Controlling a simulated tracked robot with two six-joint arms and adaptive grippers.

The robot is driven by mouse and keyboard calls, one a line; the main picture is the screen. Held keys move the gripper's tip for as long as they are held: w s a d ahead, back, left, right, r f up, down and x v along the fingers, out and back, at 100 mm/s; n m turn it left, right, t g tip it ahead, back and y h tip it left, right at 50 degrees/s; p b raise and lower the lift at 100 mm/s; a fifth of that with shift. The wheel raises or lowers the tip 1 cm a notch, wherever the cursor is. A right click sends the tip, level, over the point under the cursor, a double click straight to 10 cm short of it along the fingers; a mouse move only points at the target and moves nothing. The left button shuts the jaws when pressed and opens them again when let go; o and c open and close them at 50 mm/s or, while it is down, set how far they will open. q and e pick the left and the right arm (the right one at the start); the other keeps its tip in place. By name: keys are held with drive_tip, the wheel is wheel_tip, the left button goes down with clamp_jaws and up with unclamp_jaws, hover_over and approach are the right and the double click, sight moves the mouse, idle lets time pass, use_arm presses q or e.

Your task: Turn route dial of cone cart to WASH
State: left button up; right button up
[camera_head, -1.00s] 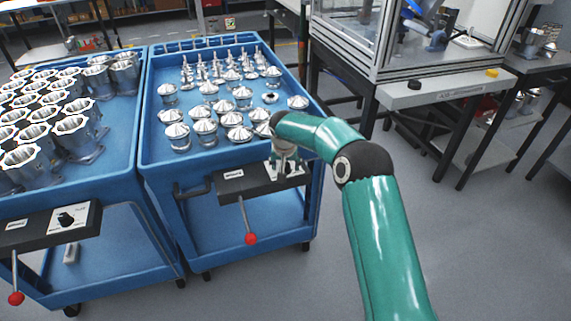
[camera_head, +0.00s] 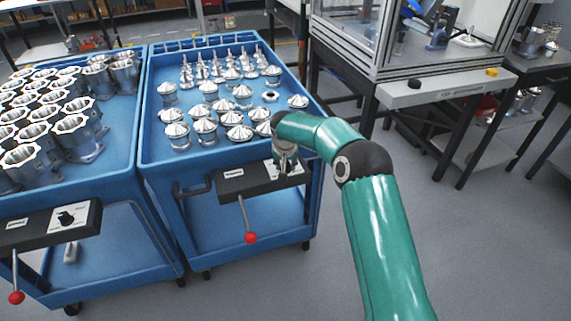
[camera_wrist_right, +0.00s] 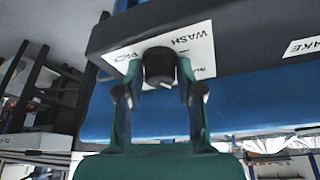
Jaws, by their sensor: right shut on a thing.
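The cone cart (camera_head: 146,125) is the blue cart in the middle of the head view, loaded with silver cone parts. Its front control box (camera_head: 236,185) carries the route dial, which my gripper mostly hides in that view. In the right wrist view the black dial (camera_wrist_right: 160,65) stands on a white label plate (camera_wrist_right: 201,52) with WASH to the right of the dial and PACK to the left. My right gripper (camera_head: 285,168) is at the dial; in the wrist view its fingers (camera_wrist_right: 160,88) are shut on the dial from both sides. My left gripper is out of view.
A lever with a red ball (camera_head: 250,238) hangs below the box. Another blue cart (camera_head: 125,165) with silver housings stands close on the left, with its own dial (camera_head: 66,218). A framed machine (camera_head: 445,92) stands at the back right. The floor at the right front is clear.

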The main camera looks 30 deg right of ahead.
drive_tip(key=n+y, duration=0.1)
drive_tip(key=n, duration=0.1)
drive_tip(key=shift+n+p, duration=0.3)
drive_tip(key=n+y, duration=0.1)
drive_tip(key=n, duration=0.1)
drive_tip(key=n+p, duration=0.1)
drive_tip(key=n, duration=0.1)
drive_tip(key=shift+d+n+t+y, duration=0.15)
drive_tip(key=shift+n+t+y, duration=0.15)
drive_tip(key=shift+y, duration=0.1)
drive_tip(key=n+y, duration=0.2)
drive_tip(key=n, duration=0.3)
drive_tip(key=shift+d+n+p, duration=0.1)
drive_tip(key=shift+n+p, duration=0.3)
drive_tip(key=o, duration=1.1)
drive_tip(key=shift+o, duration=0.2)
drive_tip(key=v, duration=1.1)
drive_tip(key=shift+d+r, duration=0.2)
drive_tip(key=shift+r, duration=0.25)
